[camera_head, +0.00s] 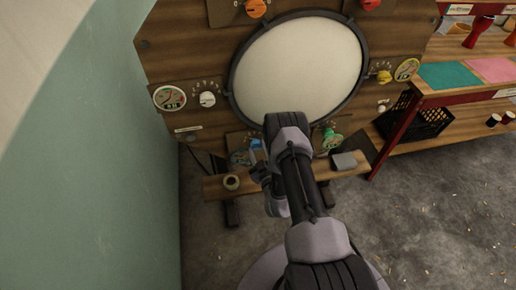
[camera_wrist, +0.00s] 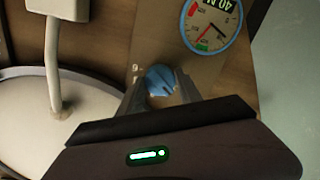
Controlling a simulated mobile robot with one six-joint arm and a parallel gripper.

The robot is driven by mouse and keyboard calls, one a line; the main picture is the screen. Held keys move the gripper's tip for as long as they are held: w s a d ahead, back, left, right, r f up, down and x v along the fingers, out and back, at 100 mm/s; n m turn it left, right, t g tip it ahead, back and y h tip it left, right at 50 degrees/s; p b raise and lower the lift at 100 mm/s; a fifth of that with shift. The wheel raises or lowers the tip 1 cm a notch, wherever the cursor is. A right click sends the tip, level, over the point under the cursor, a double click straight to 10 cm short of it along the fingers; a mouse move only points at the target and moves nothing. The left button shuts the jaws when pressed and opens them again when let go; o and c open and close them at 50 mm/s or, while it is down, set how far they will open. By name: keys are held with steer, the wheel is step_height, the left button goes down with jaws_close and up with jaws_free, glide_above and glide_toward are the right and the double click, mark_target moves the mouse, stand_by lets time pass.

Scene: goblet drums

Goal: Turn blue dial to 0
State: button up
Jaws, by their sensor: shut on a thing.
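The blue dial (camera_wrist: 160,80) shows in the wrist view between the two fingers of my gripper (camera_wrist: 160,88), which is shut on it. In the head view a bit of the blue dial (camera_head: 255,144) shows at the lower left of the round drum skin, with my gripper (camera_head: 257,160) and arm covering most of it. A gauge with a blue rim (camera_wrist: 210,22) sits beside the dial; its red needle is visible. The same gauge (camera_head: 240,158) is partly seen in the head view. The dial's scale numbers are hidden or too small to read.
The wooden panel (camera_head: 170,60) also carries white (camera_head: 207,99), green (camera_head: 331,138), yellow (camera_head: 384,77), orange (camera_head: 256,8) and red knobs around the drum skin (camera_head: 300,70). A narrow shelf holds a tape roll (camera_head: 231,182) and a grey block (camera_head: 343,161). A green wall (camera_head: 90,170) stands left.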

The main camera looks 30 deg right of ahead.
steer(key=n+p, duration=0.1)
steer(key=n, duration=0.2)
steer(key=n+p, duration=0.1)
steer(key=n, duration=0.2)
steer(key=shift+w+r+g+h, duration=0.1)
steer(key=shift+r+g+h, duration=0.05)
steer(key=shift+g+h, duration=0.15)
steer(key=shift+n, duration=0.3)
steer(key=o, duration=1.4)
steer(key=shift+c, duration=0.2)
